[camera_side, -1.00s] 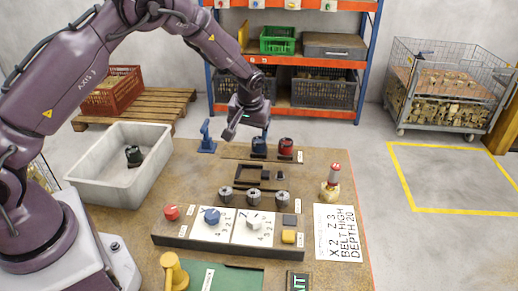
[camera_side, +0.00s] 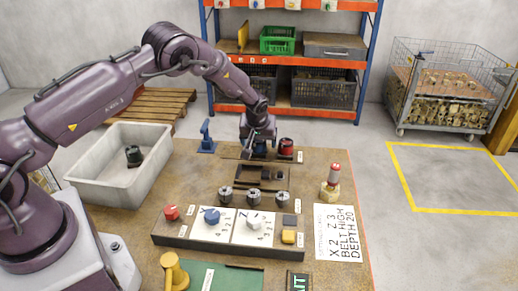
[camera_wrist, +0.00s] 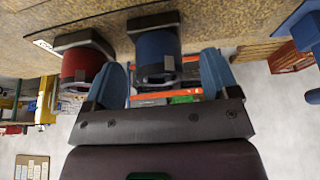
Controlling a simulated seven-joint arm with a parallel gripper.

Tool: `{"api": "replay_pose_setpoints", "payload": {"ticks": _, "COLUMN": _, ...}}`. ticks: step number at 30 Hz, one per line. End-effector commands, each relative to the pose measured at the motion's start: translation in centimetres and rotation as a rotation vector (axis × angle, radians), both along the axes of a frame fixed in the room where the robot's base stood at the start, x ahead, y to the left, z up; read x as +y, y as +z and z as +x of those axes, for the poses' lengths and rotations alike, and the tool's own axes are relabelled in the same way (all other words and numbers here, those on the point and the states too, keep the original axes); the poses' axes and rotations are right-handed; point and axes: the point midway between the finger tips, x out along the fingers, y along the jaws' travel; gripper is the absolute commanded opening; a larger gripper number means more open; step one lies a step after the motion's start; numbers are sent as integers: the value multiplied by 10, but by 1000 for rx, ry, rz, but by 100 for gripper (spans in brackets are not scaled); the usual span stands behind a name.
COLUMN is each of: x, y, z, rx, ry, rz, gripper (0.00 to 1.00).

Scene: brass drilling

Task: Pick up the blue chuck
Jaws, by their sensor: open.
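The blue chuck (camera_wrist: 157,52) shows in the wrist view between the two blue fingers of my gripper (camera_wrist: 165,78), which are apart with a gap on each side of it. In the side view my gripper (camera_side: 258,143) is low over the blue chuck (camera_side: 259,151) at the back of the bench and hides most of it. The red chuck (camera_side: 286,144) stands just to its right; in the wrist view the red chuck (camera_wrist: 84,60) is just beyond the left finger.
A blue clamp-like tool (camera_side: 207,136) stands to the left. A dark frame (camera_side: 262,177) and several grey chucks (camera_side: 253,196) lie nearer the front.

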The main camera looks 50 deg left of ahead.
Motion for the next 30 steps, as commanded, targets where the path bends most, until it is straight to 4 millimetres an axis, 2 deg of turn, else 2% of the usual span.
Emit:
{"api": "replay_pose_setpoints", "payload": {"ticks": 1, "x": 2, "y": -8, "z": 2, "rx": 1, "ry": 0, "rz": 0, "gripper": 81}}
{"api": "replay_pose_setpoints", "payload": {"ticks": 5, "x": 6, "y": -20, "z": 5, "rx": 1, "ry": 0, "rz": -1, "gripper": 81}}
{"api": "replay_pose_setpoints", "payload": {"ticks": 13, "x": 7, "y": -23, "z": 7, "rx": -1, "ry": 0, "rz": -1, "gripper": 81}}
{"api": "replay_pose_setpoints", "payload": {"ticks": 14, "x": 7, "y": -23, "z": 7, "rx": -1, "ry": 0, "rz": -1, "gripper": 76}}
{"api": "replay_pose_setpoints", "payload": {"ticks": 21, "x": 6, "y": -22, "z": 7, "rx": -1, "ry": 0, "rz": -1, "gripper": 21}}
{"api": "replay_pose_setpoints", "payload": {"ticks": 23, "x": 6, "y": -22, "z": 7, "rx": -1, "ry": 0, "rz": -1, "gripper": 9}}
{"api": "replay_pose_setpoints", "payload": {"ticks": 30, "x": 7, "y": -20, "z": 8, "rx": -4, "ry": -1, "rz": 0, "gripper": 9}}
